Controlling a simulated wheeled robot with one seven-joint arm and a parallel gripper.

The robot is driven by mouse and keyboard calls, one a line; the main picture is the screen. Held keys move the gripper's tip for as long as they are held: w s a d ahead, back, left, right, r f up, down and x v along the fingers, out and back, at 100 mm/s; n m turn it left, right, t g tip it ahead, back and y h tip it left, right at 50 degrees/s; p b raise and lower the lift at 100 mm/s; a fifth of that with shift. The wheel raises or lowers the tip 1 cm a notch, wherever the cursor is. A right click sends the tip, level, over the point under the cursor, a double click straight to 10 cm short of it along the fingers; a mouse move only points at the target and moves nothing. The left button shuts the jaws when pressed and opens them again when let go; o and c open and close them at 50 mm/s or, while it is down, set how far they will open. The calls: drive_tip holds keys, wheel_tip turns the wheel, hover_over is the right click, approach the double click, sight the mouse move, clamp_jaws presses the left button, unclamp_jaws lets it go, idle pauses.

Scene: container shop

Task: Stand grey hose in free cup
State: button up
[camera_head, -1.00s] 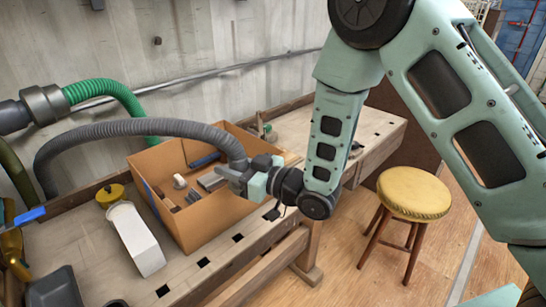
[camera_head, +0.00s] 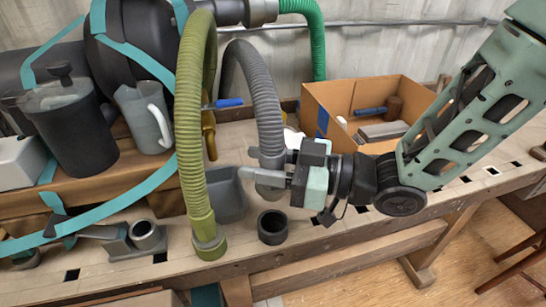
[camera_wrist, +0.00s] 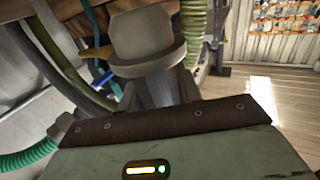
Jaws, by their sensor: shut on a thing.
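The grey ribbed hose (camera_head: 265,95) arches down over the bench. My gripper (camera_head: 268,176) is shut on its lower end, holding it above the bench top. In the wrist view the grey end piece (camera_wrist: 143,40) sits between the jaws. A dark round cup (camera_head: 272,227), empty as far as I can see, stands on the bench front edge, below the hose end and apart from it. The olive hose (camera_head: 192,130) hangs left of my gripper, its end low at the bench front; whether a cup holds it I cannot tell.
A cardboard box (camera_head: 340,130) with parts stands right of my gripper. A grey fitting with a round opening (camera_head: 140,238) is at left, near teal straps and a dark jug (camera_head: 70,125). A green hose (camera_head: 315,40) runs behind.

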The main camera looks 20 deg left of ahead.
drive_tip(key=shift+f+b, duration=2.65)
drive_tip(key=shift+f, duration=0.8)
drive_tip(key=shift+f+b, duration=1.15)
drive_tip(key=shift+f, duration=0.25)
drive_tip(key=o, duration=1.2)
drive_tip(key=shift+d, duration=0.1)
drive_tip(key=d, duration=1.7)
drive_tip(key=shift+w+d, duration=0.2)
drive_tip(key=shift+w, duration=0.2)
